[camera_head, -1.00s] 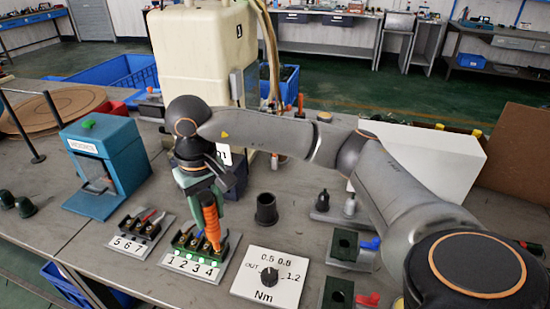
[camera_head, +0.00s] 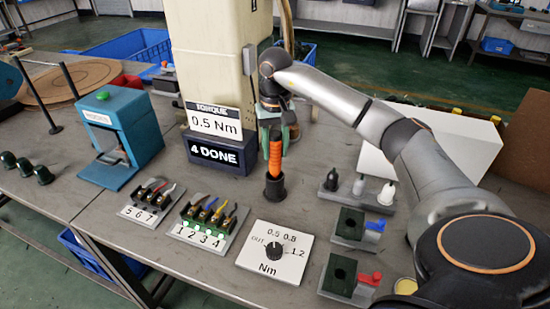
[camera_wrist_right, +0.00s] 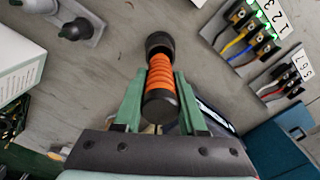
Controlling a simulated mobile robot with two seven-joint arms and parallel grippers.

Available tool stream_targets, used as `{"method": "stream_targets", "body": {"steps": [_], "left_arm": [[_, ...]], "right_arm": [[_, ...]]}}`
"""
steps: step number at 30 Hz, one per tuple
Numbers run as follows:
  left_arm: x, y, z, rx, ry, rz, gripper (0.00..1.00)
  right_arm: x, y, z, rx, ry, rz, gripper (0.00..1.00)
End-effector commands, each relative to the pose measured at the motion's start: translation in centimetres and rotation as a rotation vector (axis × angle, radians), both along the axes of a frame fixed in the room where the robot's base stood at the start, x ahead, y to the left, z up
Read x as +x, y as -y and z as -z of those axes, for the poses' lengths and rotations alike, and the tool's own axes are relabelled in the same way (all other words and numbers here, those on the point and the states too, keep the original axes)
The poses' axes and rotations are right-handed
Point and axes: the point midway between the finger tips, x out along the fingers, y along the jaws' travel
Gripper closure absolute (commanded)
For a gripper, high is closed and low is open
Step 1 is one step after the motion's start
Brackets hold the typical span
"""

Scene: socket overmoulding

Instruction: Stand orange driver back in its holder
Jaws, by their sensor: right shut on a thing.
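The orange driver (camera_head: 275,158) is upright, its ribbed orange grip held between the green fingers of my right gripper (camera_head: 276,138). The right wrist view shows the driver (camera_wrist_right: 161,78) between the same fingers (camera_wrist_right: 160,100), its far end towards the holder. The black cup-shaped holder (camera_head: 274,188) stands on the table directly below the driver. The driver's lower end is at the holder's mouth; how deep it sits is hidden. The holder also shows in the right wrist view (camera_wrist_right: 158,42). My left gripper is not in view.
Left of the holder are the terminal block marked 1 to 4 (camera_head: 208,222) and the block marked 5 to 7 (camera_head: 150,202). The torque dial plate (camera_head: 290,263) lies in front. A "4 DONE" display (camera_head: 222,154) stands behind left. A rack of small bottles (camera_head: 352,192) stands right.

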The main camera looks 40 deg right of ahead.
Motion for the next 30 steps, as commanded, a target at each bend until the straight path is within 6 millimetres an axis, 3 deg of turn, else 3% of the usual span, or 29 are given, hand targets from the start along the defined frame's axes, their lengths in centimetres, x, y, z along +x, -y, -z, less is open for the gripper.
{"method": "stream_targets", "body": {"steps": [8,19,20,27,30], "left_arm": [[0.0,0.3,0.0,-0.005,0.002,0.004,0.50],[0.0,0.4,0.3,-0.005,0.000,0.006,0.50],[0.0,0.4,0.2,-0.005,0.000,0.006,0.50],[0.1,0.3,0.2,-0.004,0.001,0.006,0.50],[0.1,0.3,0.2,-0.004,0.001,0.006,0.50]], "right_arm": [[0.0,-0.1,3.4,0.001,0.000,-0.001,1.00],[0.0,-0.1,3.9,0.000,0.001,-0.001,1.00],[0.0,-0.1,3.9,0.000,0.000,-0.001,0.57],[0.0,-0.1,3.9,0.000,0.000,-0.001,0.31],[0.0,-0.1,3.9,0.000,0.000,-0.001,0.30]]}}
